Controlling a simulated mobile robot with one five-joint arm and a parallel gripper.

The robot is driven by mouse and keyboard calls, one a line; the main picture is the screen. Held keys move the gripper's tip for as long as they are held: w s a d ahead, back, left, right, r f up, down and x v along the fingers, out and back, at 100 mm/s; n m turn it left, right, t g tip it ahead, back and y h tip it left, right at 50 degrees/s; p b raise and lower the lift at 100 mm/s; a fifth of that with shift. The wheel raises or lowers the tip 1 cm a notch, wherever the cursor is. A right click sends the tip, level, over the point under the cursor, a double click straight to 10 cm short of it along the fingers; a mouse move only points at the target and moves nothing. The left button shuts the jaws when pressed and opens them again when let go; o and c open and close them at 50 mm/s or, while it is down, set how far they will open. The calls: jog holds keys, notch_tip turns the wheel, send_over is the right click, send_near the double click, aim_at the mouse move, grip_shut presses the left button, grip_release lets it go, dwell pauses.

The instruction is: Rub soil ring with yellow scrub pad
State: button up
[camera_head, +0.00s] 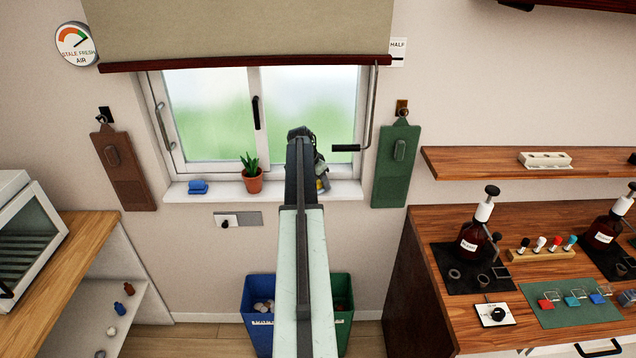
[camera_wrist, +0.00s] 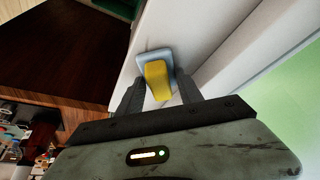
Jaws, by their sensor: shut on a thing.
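The yellow scrub pad (camera_wrist: 157,80) is between the two fingers of my gripper (camera_wrist: 160,76) in the wrist view, and the gripper is shut on it. A pale blue-grey piece (camera_wrist: 146,57) lies at the pad's far end, against the white window sill. In the head view my arm reaches to the sill (camera_head: 270,192), right of the plant pot; a little yellow shows by my gripper (camera_head: 321,180). I cannot make out a soil ring in either view; my arm hides part of the sill.
A terracotta pot (camera_head: 253,185) with a green plant stands just left of my arm. A blue pad (camera_head: 198,187) lies further left on the sill. Blue (camera_head: 258,308) and green (camera_head: 343,305) bins stand below.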

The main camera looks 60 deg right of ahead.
jog(key=shift+w+a+p, duration=0.1)
jog(key=shift+w+a, duration=0.45)
jog(key=shift+w, duration=0.45)
jog(key=shift+w+a+p, duration=0.1)
jog(key=shift+w+a, duration=0.4)
jog(key=shift+w, duration=0.55)
jog(key=shift+w+a+p, duration=0.1)
jog(key=shift+w+a, duration=0.45)
jog(key=shift+w, duration=0.45)
jog(key=shift+w+a, duration=0.3)
jog(key=shift+w, duration=0.35)
jog(key=shift+w+a, duration=0.3)
jog(key=shift+w, duration=0.35)
jog(key=shift+w+a, duration=0.15)
jog(key=shift+r, duration=0.1)
jog(key=shift+s+d, duration=0.4)
jog(key=shift+s, duration=0.5)
jog(key=shift+s+d, duration=0.4)
jog(key=shift+s, duration=0.45)
jog(key=shift+s+d, duration=0.5)
jog(key=shift+s, duration=0.4)
jog(key=shift+s+d, duration=0.5)
jog(key=shift+s, duration=0.45)
jog(key=shift+s+d, duration=0.5)
jog(key=shift+s, duration=0.4)
